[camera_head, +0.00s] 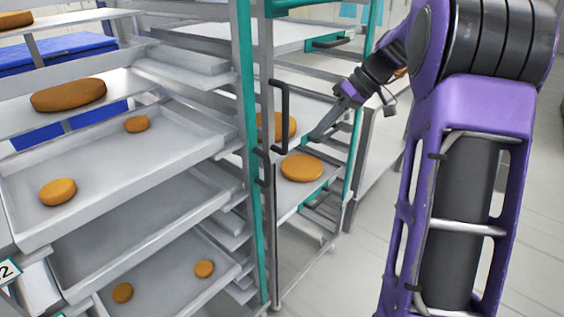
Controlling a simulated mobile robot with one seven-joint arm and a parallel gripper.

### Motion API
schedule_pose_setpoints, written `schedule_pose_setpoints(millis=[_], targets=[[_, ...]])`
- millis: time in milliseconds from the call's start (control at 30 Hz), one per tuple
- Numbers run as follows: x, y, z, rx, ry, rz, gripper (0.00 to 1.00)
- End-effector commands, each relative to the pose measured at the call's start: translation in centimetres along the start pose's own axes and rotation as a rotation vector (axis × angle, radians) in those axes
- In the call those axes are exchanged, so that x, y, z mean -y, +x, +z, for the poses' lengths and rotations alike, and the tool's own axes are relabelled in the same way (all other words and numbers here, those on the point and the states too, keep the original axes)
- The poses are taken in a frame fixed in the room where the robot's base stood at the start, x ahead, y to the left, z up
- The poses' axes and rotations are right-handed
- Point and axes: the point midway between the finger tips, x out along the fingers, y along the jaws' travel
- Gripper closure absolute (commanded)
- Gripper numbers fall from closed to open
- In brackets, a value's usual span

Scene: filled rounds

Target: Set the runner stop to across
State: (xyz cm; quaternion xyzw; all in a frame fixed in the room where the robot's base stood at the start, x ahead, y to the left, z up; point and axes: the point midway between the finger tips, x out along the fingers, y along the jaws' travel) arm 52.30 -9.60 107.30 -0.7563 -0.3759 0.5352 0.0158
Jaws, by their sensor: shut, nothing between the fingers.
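A tall metal rack with teal edge strips (244,60) stands in the middle of the view. A black bent handle (285,118) is on its near post, standing upright. A smaller black piece (262,167) sits just below it on the same post. I cannot tell which of these is the runner stop, or its exact setting. My gripper (318,134) is shut and empty, to the right of the upright handle and apart from it in the picture. It is over the rack shelf, above a round brown cake (302,168). Another cake (277,126) is partly hidden behind the handle.
Grey trays (110,190) with small brown rounds (58,192) fill a rack on the left. A larger round (68,94) lies on a shelf above. More black handles (328,43) are farther back. Bare floor (375,250) shows at the lower right, beside my purple arm.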

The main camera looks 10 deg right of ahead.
Motion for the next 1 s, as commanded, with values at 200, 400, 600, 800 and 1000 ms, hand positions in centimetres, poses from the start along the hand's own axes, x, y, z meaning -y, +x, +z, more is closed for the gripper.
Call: schedule_pose_setpoints(millis=[200,400,600,800,1000], targets=[[0.0,1.6,0.1,0.002,0.0,-0.001,1.0],[0.0,5.6,0.2,0.004,-0.001,-0.002,1.0],[0.0,9.9,0.1,0.004,-0.001,-0.002,1.0],[2.4,11.3,0.0,0.001,-0.002,0.001,1.0],[3.4,11.9,0.0,0.001,0.0,0.001,1.0]])
